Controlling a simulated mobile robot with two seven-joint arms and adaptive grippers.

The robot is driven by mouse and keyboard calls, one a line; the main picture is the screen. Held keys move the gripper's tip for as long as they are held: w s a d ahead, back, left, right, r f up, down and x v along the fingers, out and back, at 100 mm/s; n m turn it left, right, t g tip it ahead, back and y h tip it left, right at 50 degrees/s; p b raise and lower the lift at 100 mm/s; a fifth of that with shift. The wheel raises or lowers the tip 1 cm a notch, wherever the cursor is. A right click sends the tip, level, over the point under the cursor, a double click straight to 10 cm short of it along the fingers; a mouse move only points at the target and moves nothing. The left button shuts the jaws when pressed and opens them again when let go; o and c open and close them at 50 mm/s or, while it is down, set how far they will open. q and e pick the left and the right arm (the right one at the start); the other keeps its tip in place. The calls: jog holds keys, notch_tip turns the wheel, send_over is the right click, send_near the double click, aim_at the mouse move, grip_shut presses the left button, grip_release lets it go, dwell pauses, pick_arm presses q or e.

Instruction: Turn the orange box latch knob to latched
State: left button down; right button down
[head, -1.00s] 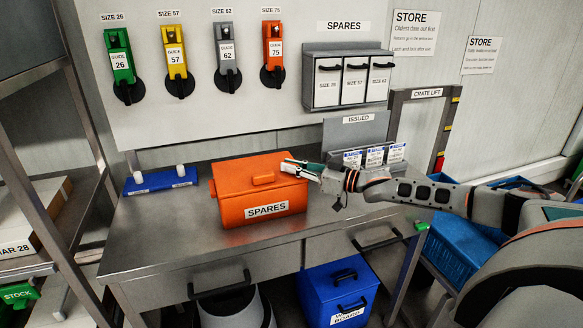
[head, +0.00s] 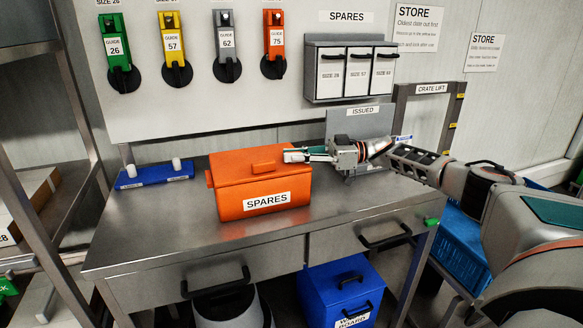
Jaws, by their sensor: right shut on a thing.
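The orange box (head: 235,205) labelled SPARES stands closed on the steel bench. A small raised handle (head: 263,168) sits on its lid, and a stub (head: 208,179) sticks out on its left side. My right gripper (head: 290,155) reaches in from the right to the box's upper right back edge. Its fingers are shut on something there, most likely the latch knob. The knob itself is hidden by the fingers, so its angle cannot be told. My left gripper is not in view.
A blue tray (head: 140,180) with two white knobs lies left of the box. The ISSUED stand (head: 345,122) is behind my right gripper and partly hidden. Colored guides hang on the back wall. The bench front (head: 170,250) is clear.

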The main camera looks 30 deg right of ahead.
jog(key=shift+w+f+g+b, duration=0.1)
jog(key=shift+f+g+b, duration=0.3)
jog(key=shift+f+b, duration=0.3)
jog(key=n+g+y+b, duration=0.1)
jog(key=n+g+b, duration=0.1)
jog(key=b, duration=0.2)
jog(key=shift+r+g+b, duration=0.15)
jog(key=shift+g+b, duration=0.25)
jog(key=shift+b, duration=0.15)
jog(key=shift+r+n+b, duration=0.25)
jog(key=shift+n+b, duration=0.05)
jog(key=shift+b, duration=0.1)
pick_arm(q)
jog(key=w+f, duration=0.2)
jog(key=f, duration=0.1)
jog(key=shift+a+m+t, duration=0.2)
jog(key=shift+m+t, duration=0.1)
pick_arm(e)
jog(key=shift+r+g+y, duration=0.25)
jog(key=shift+g+y, duration=0.05)
jog(key=shift+r, duration=0.1)
jog(key=c, duration=2.1)
grip_release()
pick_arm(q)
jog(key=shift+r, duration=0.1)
pick_arm(e)
notch_tip(320, 180, up, 10)
